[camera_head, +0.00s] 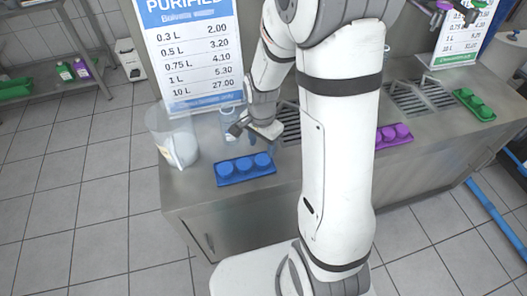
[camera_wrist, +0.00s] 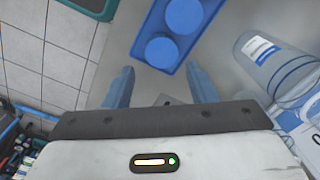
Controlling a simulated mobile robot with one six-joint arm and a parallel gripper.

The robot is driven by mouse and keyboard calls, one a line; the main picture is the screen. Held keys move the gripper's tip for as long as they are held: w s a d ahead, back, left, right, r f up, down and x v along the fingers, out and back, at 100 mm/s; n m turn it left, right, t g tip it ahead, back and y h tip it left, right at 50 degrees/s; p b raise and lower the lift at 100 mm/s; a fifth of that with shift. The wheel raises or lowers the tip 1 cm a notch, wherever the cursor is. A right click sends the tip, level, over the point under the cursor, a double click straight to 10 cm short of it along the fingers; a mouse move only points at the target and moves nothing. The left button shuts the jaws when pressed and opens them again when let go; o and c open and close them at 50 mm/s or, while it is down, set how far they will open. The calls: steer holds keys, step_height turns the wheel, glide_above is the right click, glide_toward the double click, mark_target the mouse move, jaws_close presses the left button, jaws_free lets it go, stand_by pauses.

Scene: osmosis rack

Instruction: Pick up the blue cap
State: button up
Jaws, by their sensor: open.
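Several round blue caps stand in a row in a blue tray (camera_head: 231,181) on the metal counter, in the head view. The leftmost cap (camera_head: 225,168), the middle one (camera_head: 243,164) and the right one (camera_head: 262,160) all sit in it. In the wrist view two caps show at the top, the nearer one (camera_wrist: 162,52) and a farther one (camera_wrist: 184,15), with the tray rim (camera_wrist: 139,45) around them. My gripper (camera_wrist: 160,84) is open and empty, its blue fingers apart, just short of the nearer cap in the picture. In the head view my gripper (camera_head: 270,140) is above the counter behind the tray.
A clear container (camera_head: 172,135) stands left on the counter. A purple tray (camera_head: 393,136) and a green tray (camera_head: 474,104) are farther right. The price sign (camera_head: 190,55) stands behind.

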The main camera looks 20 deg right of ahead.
mark_target(262, 160)
steer(key=shift+w+d+f+p, duration=0.1)
steer(key=shift+f+p, duration=0.2)
steer(key=shift+f, duration=1.65)
steer(key=shift+w+f+p, duration=0.1)
steer(key=shift+f+p, duration=0.2)
steer(key=shift+f, duration=1.6)
steer(key=c, duration=0.6)
